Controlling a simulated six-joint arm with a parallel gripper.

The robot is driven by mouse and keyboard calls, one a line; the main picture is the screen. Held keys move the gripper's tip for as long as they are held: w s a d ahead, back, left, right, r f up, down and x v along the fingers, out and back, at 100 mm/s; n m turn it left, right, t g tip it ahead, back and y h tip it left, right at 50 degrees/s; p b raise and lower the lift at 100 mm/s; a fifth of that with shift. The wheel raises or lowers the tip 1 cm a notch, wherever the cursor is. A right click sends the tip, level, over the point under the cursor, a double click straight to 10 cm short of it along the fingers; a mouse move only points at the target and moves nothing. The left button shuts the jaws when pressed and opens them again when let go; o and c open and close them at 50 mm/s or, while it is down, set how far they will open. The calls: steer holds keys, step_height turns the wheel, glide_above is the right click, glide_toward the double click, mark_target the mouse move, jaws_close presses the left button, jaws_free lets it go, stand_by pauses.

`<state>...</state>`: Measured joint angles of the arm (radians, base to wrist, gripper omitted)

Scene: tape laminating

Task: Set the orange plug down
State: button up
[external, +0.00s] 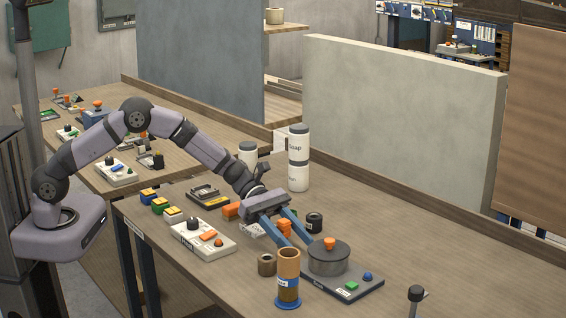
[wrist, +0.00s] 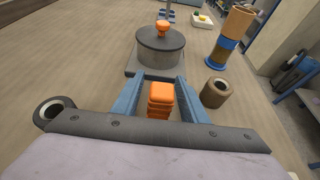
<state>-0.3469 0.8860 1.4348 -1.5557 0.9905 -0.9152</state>
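The orange plug (external: 285,228) is a small stepped orange block. It shows between the two blue fingers of my gripper (external: 301,244). In the wrist view the plug (wrist: 160,99) sits midway between the fingertips of my gripper (wrist: 160,79), with a visible gap on each side. The fingers are spread and do not appear to touch it. The plug's lower end is hidden, so I cannot tell whether it rests on the table.
A grey drum (external: 328,258) with an orange knob stands on a dark base just beyond the fingertips. A brown ring (external: 267,264), a brown cylinder on a blue foot (external: 288,265) and a black ring (external: 314,222) stand close by.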

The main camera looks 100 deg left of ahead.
steer(key=shift+r, duration=0.1)
steer(key=shift+r, duration=0.2)
steer(key=b+v, duration=0.2)
steer(key=v, duration=1)
steer(key=shift+f, duration=0.2)
